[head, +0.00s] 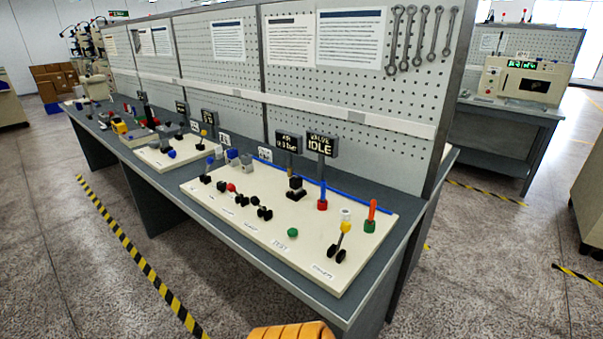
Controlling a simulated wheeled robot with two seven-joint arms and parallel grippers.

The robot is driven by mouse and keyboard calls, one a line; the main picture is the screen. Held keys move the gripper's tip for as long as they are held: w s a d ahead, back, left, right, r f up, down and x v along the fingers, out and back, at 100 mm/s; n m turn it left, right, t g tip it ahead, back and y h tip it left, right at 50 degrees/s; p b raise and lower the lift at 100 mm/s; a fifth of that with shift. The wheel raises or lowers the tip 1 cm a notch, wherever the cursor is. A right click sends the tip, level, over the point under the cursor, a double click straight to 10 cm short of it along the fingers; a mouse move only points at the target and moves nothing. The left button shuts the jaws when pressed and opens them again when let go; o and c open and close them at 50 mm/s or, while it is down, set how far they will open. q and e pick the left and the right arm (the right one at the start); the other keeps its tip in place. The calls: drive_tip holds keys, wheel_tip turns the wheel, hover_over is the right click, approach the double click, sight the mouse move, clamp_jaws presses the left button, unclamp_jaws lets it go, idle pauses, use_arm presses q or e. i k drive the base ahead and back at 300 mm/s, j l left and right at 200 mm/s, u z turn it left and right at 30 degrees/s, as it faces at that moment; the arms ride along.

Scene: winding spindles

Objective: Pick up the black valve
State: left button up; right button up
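Several small black parts stand on the cream board on the near half of the bench, and I cannot tell for certain which is the black valve. One black blocky part (296,188) stands below a small display. A black knobbed part (265,212) sits left of it, with more dark parts further left (222,186). Another black part (336,253) with a yellow-topped lever sits near the board's front right corner. Neither of my grippers is in view.
The cream board (310,277) lies on the grey bench (220,233). Near its right end stand a red-based blue peg (322,197), a green-based orange peg (370,217) and a green button (293,233). A "VALVE IDLE" display (321,145) and a pegboard (350,90) rise behind.

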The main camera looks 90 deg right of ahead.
sight(296, 182)
drive_tip(key=i+l+z, duration=0.1)
drive_tip(key=i+z, duration=0.7)
drive_tip(key=i+j+z, duration=0.15)
drive_tip(key=i+z, duration=0.3)
drive_tip(key=z, duration=0.35)
drive_tip(key=i+j+z, duration=0.1)
drive_tip(key=z, duration=0.3)
drive_tip(key=i+j+z, duration=0.1)
drive_tip(key=j+z, duration=0.15)
drive_tip(key=z, duration=0.2)
drive_tip(key=j+z, duration=0.15)
drive_tip(key=z, duration=0.25)
drive_tip(key=j+z, duration=0.2)
drive_tip(key=z, duration=0.25)
drive_tip(key=i, duration=0.05)
